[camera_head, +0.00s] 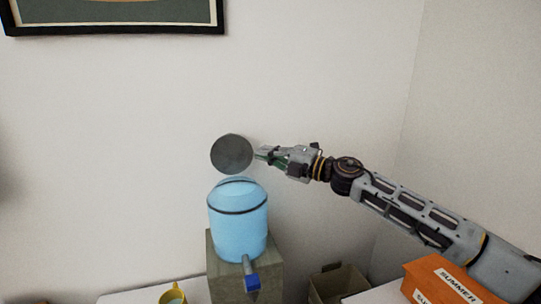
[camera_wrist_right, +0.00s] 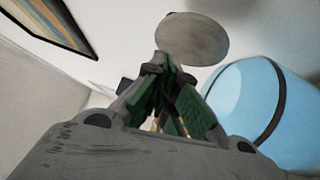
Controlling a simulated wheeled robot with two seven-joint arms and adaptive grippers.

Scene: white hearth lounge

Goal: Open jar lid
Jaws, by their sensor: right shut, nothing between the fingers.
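The light-blue jar (camera_head: 238,222) has dark bands and a tap (camera_head: 251,280) low on its front. It stands upright on a grey-brown block. The round grey lid (camera_head: 231,154) stands raised, nearly upright, above the jar's top; whether a hinge joins them I cannot tell. The lid (camera_wrist_right: 192,38) and jar (camera_wrist_right: 262,110) also show in the right wrist view. My right gripper (camera_head: 259,154) is shut and empty, its fingertips beside the lid's right edge; whether they touch it is unclear. Its green-padded fingers (camera_wrist_right: 163,72) meet in the wrist view. My left gripper is not in view.
The block (camera_head: 269,278) stands by a white surface (camera_head: 130,297) with a yellow cup (camera_head: 173,295). An orange box (camera_head: 447,281) lies at the lower right, near an open brown box (camera_head: 338,284). The wall behind has a framed picture (camera_head: 115,30).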

